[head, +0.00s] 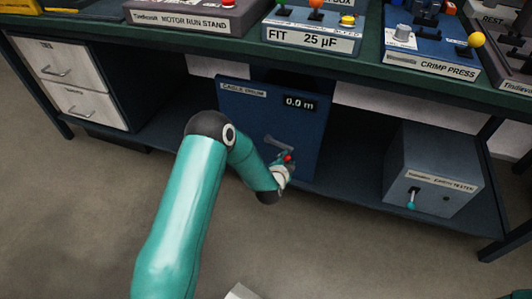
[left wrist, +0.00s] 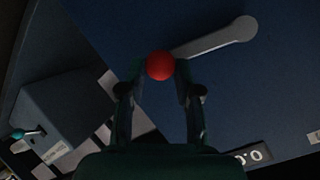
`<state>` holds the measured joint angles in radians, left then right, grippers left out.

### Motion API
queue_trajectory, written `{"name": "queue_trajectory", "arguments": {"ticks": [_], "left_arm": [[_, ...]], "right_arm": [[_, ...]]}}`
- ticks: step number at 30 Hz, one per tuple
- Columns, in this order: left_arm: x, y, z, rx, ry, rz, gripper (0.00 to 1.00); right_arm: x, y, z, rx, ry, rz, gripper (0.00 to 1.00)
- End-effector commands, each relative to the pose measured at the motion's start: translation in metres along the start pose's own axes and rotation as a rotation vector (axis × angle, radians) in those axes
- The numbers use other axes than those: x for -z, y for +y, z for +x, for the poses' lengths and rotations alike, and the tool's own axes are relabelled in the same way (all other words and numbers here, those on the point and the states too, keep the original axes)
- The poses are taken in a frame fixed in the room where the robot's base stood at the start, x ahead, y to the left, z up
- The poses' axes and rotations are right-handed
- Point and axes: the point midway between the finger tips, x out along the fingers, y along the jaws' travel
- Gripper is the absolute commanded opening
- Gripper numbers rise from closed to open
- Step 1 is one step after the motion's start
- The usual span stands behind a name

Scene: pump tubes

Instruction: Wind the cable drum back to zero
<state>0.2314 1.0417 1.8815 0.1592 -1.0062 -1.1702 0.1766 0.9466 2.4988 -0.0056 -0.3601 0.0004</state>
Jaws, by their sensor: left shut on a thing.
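The cable drum (head: 240,110) is a blue box on the shelf under the bench, with a "CABLE DRUM" label and a display (head: 299,103) that reads 0.0 m. A grey crank arm (head: 276,143) on its front ends in a red knob (head: 288,158). In the left wrist view the red knob (left wrist: 160,66) sits between the fingers of my left gripper (left wrist: 160,72), and the crank arm (left wrist: 215,40) runs from it to the upper right. My left gripper (head: 287,161) is shut on the knob. My right gripper is not in view.
A grey tester box (head: 440,165) with a teal-tipped lever (head: 411,205) stands to the right on the shelf. White drawers (head: 75,75) are at the left. Above, the bench top carries a motor run stand (head: 190,18) and a crimp press (head: 430,50).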

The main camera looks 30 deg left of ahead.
Motion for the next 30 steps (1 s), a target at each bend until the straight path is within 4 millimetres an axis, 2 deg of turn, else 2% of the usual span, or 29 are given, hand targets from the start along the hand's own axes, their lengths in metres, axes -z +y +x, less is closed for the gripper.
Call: {"name": "queue_trajectory", "arguments": {"ticks": [10, 20, 25, 26, 30], "left_arm": [[0.012, -0.015, -0.006, 0.009, 0.003, -0.001, 0.14], [0.01, -0.021, -0.005, 0.023, -0.001, -0.006, 0.14], [0.012, -0.028, -0.007, 0.027, -0.003, -0.008, 0.2], [0.011, -0.026, -0.007, 0.026, -0.003, -0.008, 0.45], [0.011, -0.025, -0.007, 0.024, -0.003, -0.007, 0.68]], "right_arm": [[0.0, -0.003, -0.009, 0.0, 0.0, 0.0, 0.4], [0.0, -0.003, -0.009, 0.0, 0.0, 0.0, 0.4], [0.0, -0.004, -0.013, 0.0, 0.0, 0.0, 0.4], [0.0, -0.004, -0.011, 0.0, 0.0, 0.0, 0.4], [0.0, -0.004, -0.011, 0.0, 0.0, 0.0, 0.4]]}}
